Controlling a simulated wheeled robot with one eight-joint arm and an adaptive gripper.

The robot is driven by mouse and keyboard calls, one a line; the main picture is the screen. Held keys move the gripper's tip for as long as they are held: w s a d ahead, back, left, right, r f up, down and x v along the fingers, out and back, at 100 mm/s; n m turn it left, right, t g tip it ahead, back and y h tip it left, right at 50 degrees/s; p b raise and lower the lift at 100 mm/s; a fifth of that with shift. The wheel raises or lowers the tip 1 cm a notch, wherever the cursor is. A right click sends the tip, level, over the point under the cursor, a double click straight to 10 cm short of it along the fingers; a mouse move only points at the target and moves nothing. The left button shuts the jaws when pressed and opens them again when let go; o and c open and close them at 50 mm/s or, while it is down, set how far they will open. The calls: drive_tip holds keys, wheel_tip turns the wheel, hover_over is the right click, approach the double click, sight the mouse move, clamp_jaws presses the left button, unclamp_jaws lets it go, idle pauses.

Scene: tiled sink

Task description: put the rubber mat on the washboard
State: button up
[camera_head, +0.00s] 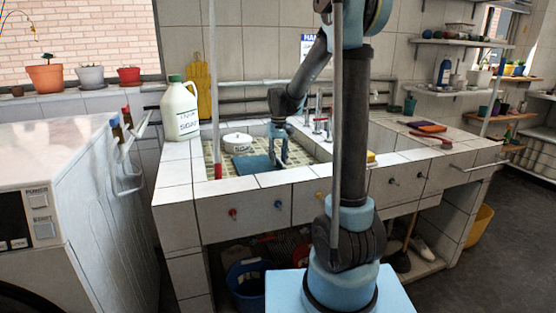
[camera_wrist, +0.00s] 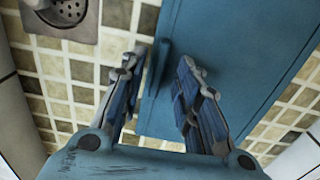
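A flat blue slab, which looks like the rubber mat (camera_head: 252,163), lies in the left sink basin. In the wrist view the blue mat (camera_wrist: 235,55) fills the upper right, with a raised blue strip along its left edge. My gripper (camera_head: 279,163) points down into the basin at the mat's right end. In the wrist view my gripper (camera_wrist: 164,62) has its fingers apart, with the raised edge between and beyond them; contact cannot be told.
A white round soap container (camera_head: 237,143) stands in the basin behind the mat. A white jug (camera_head: 180,108) stands on the left counter corner. Faucets (camera_head: 320,122) rise behind the basins. A red-handled brush (camera_head: 432,137) lies on the right counter. A drain (camera_wrist: 65,15) shows in the tiled basin floor.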

wheel_tip(320, 180, up, 12)
idle(0.6)
